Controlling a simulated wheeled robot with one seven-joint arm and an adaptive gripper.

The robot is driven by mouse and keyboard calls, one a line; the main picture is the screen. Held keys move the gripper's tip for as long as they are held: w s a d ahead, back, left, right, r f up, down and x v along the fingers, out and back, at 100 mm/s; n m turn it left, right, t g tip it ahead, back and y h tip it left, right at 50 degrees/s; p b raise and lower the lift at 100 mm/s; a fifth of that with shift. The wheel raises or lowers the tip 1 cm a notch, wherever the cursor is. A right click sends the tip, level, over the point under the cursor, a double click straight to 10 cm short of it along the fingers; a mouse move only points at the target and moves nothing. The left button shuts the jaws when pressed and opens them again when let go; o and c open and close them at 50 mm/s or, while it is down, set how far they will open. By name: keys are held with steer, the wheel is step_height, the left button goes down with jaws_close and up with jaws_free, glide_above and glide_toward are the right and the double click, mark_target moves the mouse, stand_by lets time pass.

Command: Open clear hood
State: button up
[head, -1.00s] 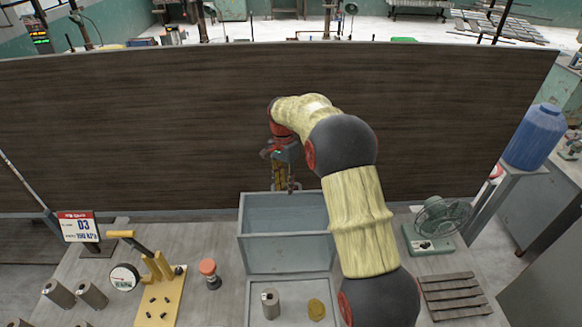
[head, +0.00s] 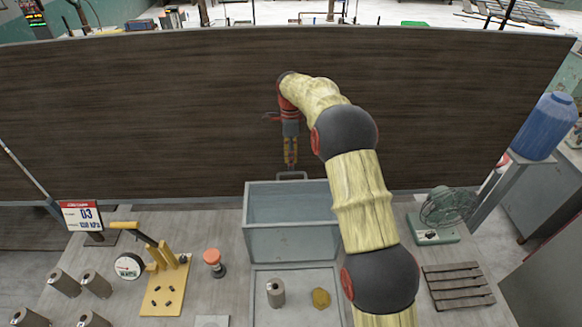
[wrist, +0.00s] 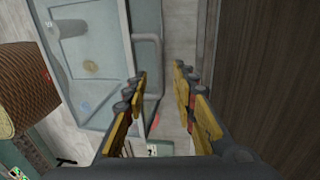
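The clear hood (head: 292,243) is a see-through, grey-framed box at the back of the bench tray. A bar handle (head: 291,175) stands at its far upper edge. My gripper (head: 290,165) points down just above and behind that handle, with its fingers apart. In the wrist view, my gripper (wrist: 162,92) is open and empty, with a gap between its yellow-padded fingers. The handle (wrist: 154,65) shows beyond the left finger, close to it; contact cannot be told. The hood (wrist: 90,60) fills the left of that view.
The tray (head: 300,272) in front of the hood holds a grey cylinder (head: 275,292) and a yellow lump (head: 320,298). A yellow lever press (head: 165,285) is at left, a green fan (head: 445,215) at right. A dark wall panel (head: 180,120) stands close behind.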

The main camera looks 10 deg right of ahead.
steer(key=shift+s+a+f, duration=0.1)
steer(key=shift+s+f, duration=0.05)
steer(key=shift+f, duration=0.65)
steer(key=shift+s+f, duration=0.1)
steer(key=shift+f, duration=0.7)
steer(key=shift+c, duration=0.6)
jaws_close()
